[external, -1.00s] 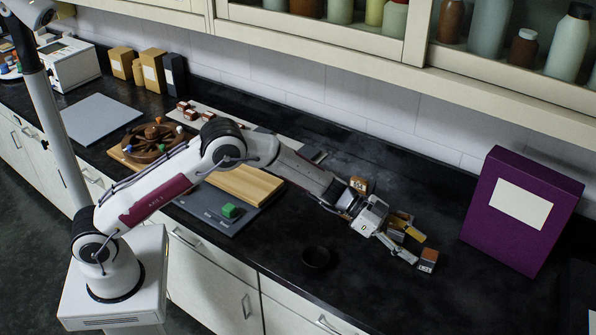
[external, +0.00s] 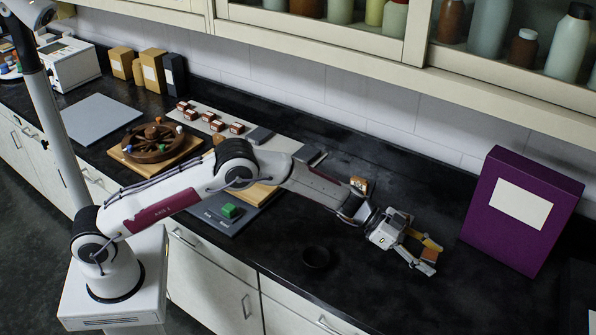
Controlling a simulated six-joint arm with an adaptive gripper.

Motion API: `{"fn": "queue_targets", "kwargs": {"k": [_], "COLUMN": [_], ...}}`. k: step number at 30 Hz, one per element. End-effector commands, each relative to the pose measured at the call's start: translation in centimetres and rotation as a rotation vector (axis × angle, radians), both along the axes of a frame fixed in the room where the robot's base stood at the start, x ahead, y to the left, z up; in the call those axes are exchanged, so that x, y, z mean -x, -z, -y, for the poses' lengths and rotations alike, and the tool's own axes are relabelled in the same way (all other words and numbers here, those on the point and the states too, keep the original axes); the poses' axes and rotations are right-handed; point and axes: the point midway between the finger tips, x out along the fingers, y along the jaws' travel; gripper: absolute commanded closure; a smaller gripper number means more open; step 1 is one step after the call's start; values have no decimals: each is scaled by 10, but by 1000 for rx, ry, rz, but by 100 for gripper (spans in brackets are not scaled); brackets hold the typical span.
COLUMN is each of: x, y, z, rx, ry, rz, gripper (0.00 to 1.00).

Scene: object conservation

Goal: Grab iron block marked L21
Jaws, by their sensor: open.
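My gripper (external: 430,256) is open and low over the right part of the black counter. Its fingers point to the right, one on each side of a small brown and pale block (external: 429,254). The fingers partly hide this block, and I cannot tell whether they touch it. A second small brown block (external: 359,184) with a pale label lies behind my wrist. The markings are too small to read, so I cannot tell which block is L21.
A tall purple box (external: 522,212) stands to the right of my gripper. Several small red-brown blocks (external: 213,121) sit on a pale board at the back, left of my arm. A green block (external: 229,210) lies on a grey plate.

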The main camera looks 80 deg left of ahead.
Motion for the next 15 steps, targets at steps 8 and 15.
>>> {"fn": "queue_targets", "kwargs": {"k": [8, 15], "x": [0, 0], "y": [0, -1], "z": [0, 0], "rx": [0, 1], "ry": [0, 0], "rz": [0, 1], "gripper": [49, 62]}}
